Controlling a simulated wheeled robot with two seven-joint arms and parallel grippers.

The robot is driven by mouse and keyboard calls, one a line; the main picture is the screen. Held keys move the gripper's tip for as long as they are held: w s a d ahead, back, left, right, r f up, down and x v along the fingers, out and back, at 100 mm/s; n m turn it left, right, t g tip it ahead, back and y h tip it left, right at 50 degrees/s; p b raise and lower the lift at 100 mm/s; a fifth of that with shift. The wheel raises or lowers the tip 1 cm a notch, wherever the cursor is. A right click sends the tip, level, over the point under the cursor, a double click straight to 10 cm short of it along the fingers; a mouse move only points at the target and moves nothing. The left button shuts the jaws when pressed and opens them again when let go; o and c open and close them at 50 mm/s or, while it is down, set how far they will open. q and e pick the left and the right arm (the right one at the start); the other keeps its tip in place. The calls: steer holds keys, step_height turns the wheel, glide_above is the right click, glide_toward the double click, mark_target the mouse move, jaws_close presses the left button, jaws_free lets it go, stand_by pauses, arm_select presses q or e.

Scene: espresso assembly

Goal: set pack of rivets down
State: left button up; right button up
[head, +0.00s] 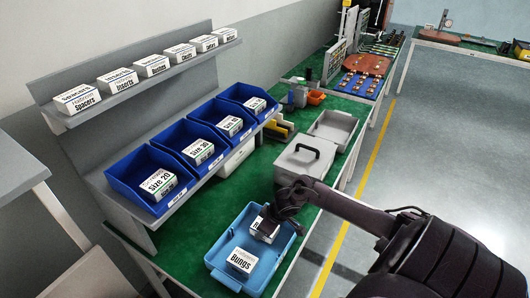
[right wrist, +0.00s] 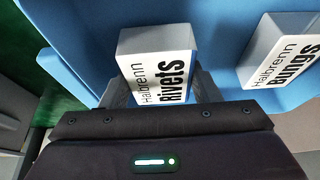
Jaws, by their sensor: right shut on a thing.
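The pack of rivets is a small white and grey box (right wrist: 160,62) with "Halbrenn Rivets" on its label. My right gripper (head: 272,215) is shut on it, with a finger at each side. In the head view the pack (head: 264,231) is at the back part of the blue tray (head: 240,234), partly hidden by the gripper. I cannot tell whether it touches the tray floor. A pack of bungs (head: 241,262) lies in the tray's front part and also shows in the right wrist view (right wrist: 283,50), apart from the rivets. My left gripper is not in view.
The tray sits on the green bench top (head: 190,238). A grey case with a black handle (head: 303,160) stands just behind the tray. Blue bins (head: 152,182) of labelled packs stand on a rack to the left, below a shelf of boxes (head: 117,80).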

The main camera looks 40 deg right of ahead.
steer(key=shift+f, duration=0.1)
stand_by(0.4)
steer(key=shift+f+b, duration=0.35)
steer(key=shift+f, duration=0.15)
steer(key=o, duration=1.1)
steer(key=shift+o, duration=0.2)
steer(key=p+v, duration=0.7)
steer(key=p, duration=0.1)
steer(key=shift+p, duration=0.35)
steer(key=shift+p+v, duration=0.5)
steer(key=shift+v, duration=0.5)
